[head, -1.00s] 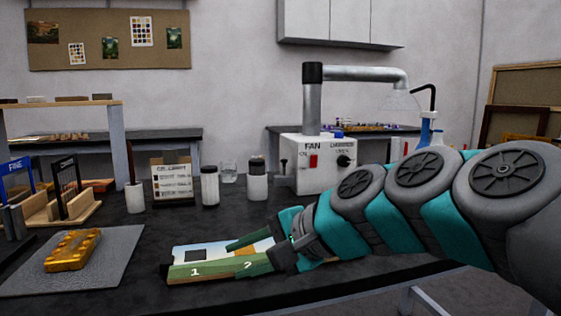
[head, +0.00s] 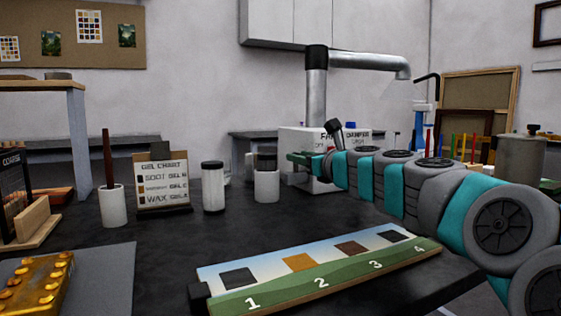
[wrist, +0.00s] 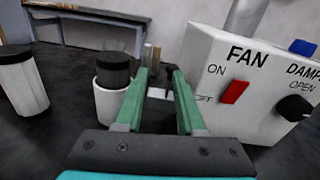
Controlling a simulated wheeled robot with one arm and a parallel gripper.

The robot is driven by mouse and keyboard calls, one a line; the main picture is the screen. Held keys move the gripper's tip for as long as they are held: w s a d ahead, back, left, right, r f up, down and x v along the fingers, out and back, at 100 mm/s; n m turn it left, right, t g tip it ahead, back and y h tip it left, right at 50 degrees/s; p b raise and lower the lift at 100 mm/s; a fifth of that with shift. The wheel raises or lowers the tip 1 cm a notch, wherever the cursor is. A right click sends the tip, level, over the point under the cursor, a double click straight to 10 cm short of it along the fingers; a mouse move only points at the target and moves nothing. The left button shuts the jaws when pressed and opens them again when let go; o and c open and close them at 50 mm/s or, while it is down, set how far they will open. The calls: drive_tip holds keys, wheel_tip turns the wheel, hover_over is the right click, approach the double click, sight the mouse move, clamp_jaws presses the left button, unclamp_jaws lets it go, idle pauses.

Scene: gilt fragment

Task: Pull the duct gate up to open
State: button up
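A white fan box (head: 298,140) stands at the back of the bench, partly hidden by my arm. A grey metal duct (head: 316,95) rises from it and bends right. In the wrist view, the box (wrist: 225,65) carries a red FAN switch (wrist: 234,92) and a black damper knob (wrist: 294,108) by the word OPEN. I cannot tell which part is the duct gate. My gripper (head: 304,160) is in front of the box. In the wrist view, its green fingers (wrist: 159,76) are apart and empty, left of the box face. A small white piece (wrist: 156,94) shows between them.
A black-lidded white jar (head: 266,180) stands close left of my gripper; it also shows in the wrist view (wrist: 114,98). Another jar (head: 213,188), a gel chart (head: 163,182) and a brush cup (head: 112,205) stand further left. A numbered panel (head: 315,268) lies in front.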

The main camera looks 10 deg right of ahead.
drive_tip(key=shift+m+h, duration=0.4)
drive_tip(key=shift+m, duration=0.5)
drive_tip(key=x, duration=0.2)
drive_tip(key=d+x, duration=0.1)
drive_tip(key=x, duration=0.4)
drive_tip(key=shift+w+d, duration=0.25)
drive_tip(key=shift+w, duration=0.2)
drive_tip(key=shift+x, duration=0.85)
clamp_jaws()
drive_tip(key=shift+a, duration=0.1)
